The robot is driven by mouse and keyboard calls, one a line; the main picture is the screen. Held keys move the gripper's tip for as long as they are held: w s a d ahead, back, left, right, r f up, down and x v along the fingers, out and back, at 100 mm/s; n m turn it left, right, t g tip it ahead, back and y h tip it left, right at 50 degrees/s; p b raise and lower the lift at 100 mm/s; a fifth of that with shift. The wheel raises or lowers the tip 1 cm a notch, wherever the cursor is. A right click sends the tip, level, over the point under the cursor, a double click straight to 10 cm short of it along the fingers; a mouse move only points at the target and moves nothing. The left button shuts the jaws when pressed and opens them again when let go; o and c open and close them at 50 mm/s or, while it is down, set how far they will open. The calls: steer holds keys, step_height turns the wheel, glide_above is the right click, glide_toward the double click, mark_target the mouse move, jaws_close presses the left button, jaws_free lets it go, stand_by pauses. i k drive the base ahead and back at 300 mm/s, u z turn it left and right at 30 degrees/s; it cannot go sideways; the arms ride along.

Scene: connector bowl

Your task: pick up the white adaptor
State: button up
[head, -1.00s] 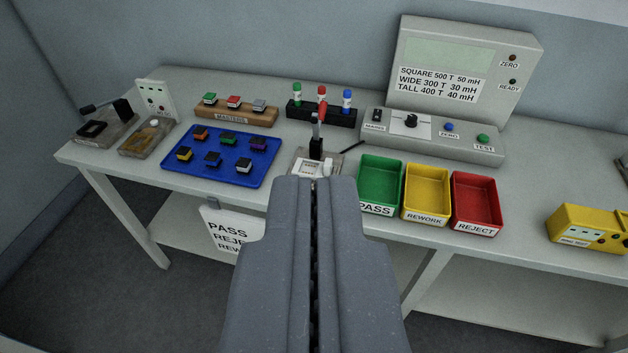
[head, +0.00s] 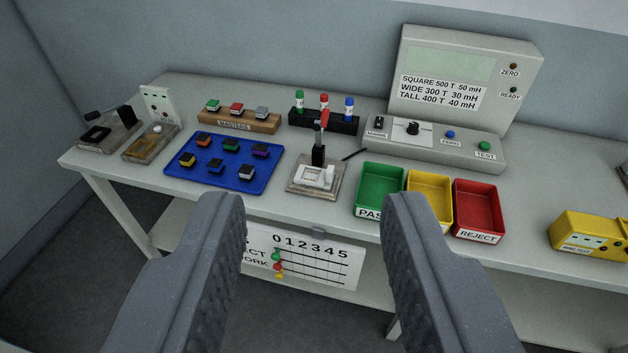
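A small white block (head: 328,177), which looks like the white adaptor, sits on the right part of the clamp fixture (head: 300,187) at the table's front middle. A white frame-like piece (head: 311,172) is beside it. The fixture has an upright red-handled lever (head: 323,122). A black connector with a whitish front (head: 246,172) lies at the blue tray's front right. My gripper (head: 312,205) is open and empty, its fingers wide apart in front of the table. The fixture appears between and beyond the fingertips.
The blue tray (head: 215,180) holds several dark connectors. Green (head: 380,185), yellow (head: 422,183) and red (head: 478,210) bins stand right of the fixture. Behind are the marker rack (head: 340,124), masters block (head: 238,122) and grey tester (head: 450,150). A yellow device (head: 590,232) is far right.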

mark_target(313, 178)
steer(key=k, duration=0.6)
steer(key=u, duration=0.65)
steer(key=i, duration=1.7)
steer(key=z, duration=0.65)
